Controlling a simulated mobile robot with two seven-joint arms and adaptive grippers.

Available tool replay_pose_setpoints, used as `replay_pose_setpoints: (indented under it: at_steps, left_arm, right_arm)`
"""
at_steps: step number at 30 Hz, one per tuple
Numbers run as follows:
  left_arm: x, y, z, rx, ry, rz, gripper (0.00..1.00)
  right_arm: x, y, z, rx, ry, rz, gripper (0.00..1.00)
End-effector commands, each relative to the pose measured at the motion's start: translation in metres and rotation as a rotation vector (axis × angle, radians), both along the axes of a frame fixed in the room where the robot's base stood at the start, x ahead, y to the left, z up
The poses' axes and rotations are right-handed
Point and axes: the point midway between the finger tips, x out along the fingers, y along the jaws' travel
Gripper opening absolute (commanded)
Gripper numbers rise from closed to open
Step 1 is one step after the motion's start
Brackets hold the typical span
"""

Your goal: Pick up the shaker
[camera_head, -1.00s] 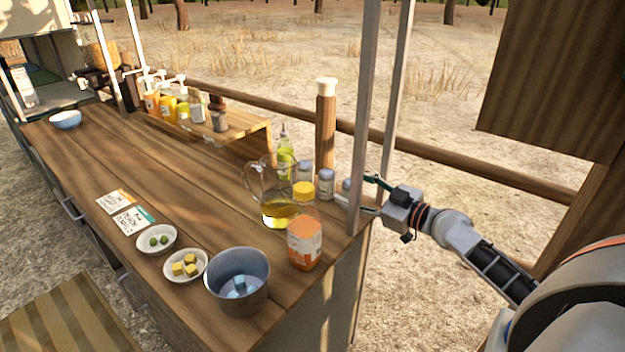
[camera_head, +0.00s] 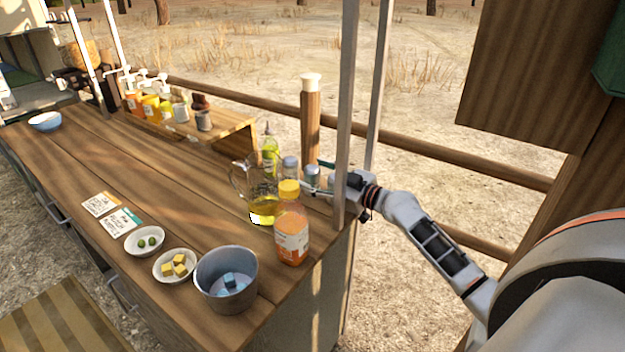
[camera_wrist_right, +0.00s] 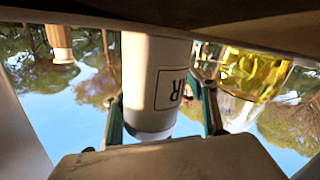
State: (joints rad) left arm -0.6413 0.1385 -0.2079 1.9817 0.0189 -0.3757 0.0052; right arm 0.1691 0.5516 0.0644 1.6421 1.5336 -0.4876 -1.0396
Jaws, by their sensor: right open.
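Small shakers with grey tops stand in a row near the counter's right end, behind the yellow-capped bottle; one is the left shaker (camera_head: 290,166). My right gripper (camera_head: 321,178) reaches in from the right, past the upright post, among these shakers. In the right wrist view, which looks upside down, a pale shaker (camera_wrist_right: 155,75) with a boxed label ending in "R" stands between my green-edged fingers. The right gripper is open, with fingers on either side of it. Which shaker of the row this is, I cannot tell for sure. My left gripper is not in view.
A glass pitcher of yellow liquid (camera_head: 262,208) and a yellow-capped bottle (camera_head: 291,235) stand close in front of the shakers. An oil bottle (camera_head: 269,150) is behind. The post (camera_head: 345,120) crosses my arm's path. A metal bucket (camera_head: 226,280) stands at the near edge.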

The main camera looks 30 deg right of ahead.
Motion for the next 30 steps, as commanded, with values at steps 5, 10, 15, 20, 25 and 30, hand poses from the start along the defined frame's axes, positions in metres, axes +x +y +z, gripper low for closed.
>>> replay_pose_setpoints:
  at_steps: [5, 10, 15, 20, 25, 30]
  left_arm:
    - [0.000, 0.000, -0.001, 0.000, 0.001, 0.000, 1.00]
    - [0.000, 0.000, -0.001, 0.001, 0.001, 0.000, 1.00]
    - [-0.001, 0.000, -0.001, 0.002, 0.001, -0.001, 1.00]
    - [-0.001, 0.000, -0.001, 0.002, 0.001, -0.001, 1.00]
    - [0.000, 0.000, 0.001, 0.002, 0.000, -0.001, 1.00]
    - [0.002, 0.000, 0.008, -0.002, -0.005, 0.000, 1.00]
  right_arm:
    - [0.000, 0.000, -0.001, 0.000, 0.001, 0.001, 0.56]
    - [0.000, 0.000, -0.001, 0.000, 0.001, 0.001, 0.17]
    - [0.000, 0.000, -0.001, 0.000, 0.001, 0.001, 0.14]
    - [0.000, 0.000, -0.001, 0.000, 0.001, 0.001, 0.14]
    - [0.000, 0.000, 0.005, -0.002, 0.001, 0.001, 0.13]
    - [0.000, 0.000, 0.023, -0.004, -0.002, 0.002, 0.04]
